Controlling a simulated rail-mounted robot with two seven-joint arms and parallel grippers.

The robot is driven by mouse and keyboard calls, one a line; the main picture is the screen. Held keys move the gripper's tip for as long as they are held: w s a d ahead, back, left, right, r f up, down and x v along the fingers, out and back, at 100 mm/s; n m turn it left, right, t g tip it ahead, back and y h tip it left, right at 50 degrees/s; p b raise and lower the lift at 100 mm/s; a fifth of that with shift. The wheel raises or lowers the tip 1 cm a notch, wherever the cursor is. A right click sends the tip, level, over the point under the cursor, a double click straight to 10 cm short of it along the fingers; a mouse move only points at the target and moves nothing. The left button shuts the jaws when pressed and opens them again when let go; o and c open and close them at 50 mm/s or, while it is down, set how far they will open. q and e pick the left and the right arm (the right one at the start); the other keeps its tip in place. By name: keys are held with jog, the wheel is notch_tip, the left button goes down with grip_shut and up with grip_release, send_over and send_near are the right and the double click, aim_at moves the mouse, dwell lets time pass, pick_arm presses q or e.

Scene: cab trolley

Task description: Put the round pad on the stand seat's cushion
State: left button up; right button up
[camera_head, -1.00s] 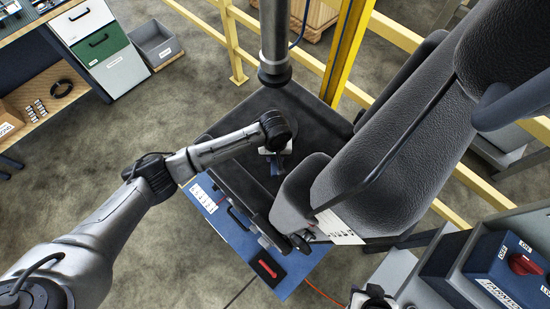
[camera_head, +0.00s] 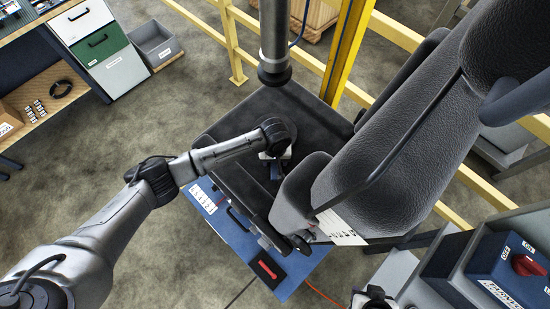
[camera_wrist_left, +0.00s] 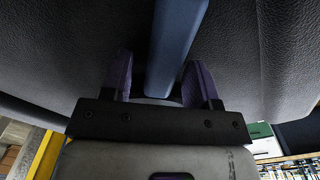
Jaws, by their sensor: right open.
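The stand seat's dark cushion (camera_head: 235,128) lies flat left of its tall padded backrest (camera_head: 385,130). My left gripper (camera_head: 275,172) points down over the cushion, partly hidden by its own wrist. In the left wrist view its two purple fingers (camera_wrist_left: 160,80) stand on either side of a blue bar (camera_wrist_left: 175,40). Dark leather-like padding fills both sides behind it. I cannot tell whether the fingers press on the bar. I cannot make out the round pad. My right gripper (camera_head: 373,298) shows only in part at the bottom edge and is open.
A grey vertical post (camera_head: 274,45) hangs over the cushion's far edge. Yellow rails (camera_head: 235,40) run behind the seat. A blue panel (camera_head: 235,235) is below the cushion. A blue box with a red switch (camera_head: 525,265) stands at lower right.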

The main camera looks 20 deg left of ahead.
pick_arm(q)
jog(key=shift+r, duration=0.1)
notch_tip(320, 180, up, 12)
jog(key=p, duration=0.2)
dwell(0.5)
